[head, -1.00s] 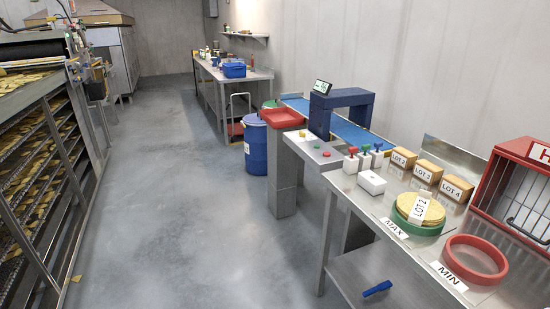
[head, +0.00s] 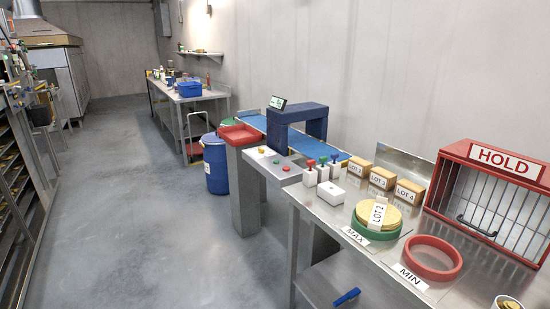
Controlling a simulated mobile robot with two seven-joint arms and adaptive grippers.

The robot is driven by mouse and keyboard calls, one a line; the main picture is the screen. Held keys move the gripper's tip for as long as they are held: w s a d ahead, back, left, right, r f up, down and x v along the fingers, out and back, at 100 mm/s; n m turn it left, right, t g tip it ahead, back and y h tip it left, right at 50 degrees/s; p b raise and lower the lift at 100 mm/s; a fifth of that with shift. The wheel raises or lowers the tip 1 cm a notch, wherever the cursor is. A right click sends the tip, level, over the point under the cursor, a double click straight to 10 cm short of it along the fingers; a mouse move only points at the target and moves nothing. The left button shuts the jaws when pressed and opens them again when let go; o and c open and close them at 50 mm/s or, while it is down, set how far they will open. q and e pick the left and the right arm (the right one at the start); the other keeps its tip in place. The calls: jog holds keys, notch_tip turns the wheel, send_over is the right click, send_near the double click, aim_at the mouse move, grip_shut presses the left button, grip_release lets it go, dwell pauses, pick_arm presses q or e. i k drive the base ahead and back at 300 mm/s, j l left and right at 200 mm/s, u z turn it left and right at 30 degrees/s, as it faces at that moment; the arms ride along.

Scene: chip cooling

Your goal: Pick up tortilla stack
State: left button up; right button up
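The tortilla stack (head: 394,216) is a short round pile of yellow discs. It sits in or on a green ring (head: 376,231) on the steel table at the right. A white tag reading LOT 2 (head: 378,213) stands up against its front. A label reading MAX (head: 355,236) lies in front of the green ring. An empty red ring (head: 433,257) lies to its right, with a label reading MIN (head: 411,278). Neither of my grippers shows in the head view.
A red cage marked HOLD (head: 490,194) stands behind the rings. A conveyor (head: 354,165) runs behind. The floor (head: 170,250) on the left is clear.

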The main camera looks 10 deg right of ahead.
aim_at(377, 215)
jog(key=z, duration=1.7)
jog(key=j+z, duration=0.8)
jog(key=j, duration=0.15)
jog(key=j+z, duration=0.15)
jog(key=j, duration=0.4)
jog(key=k+j+z, duration=0.1)
jog(key=j, duration=0.45)
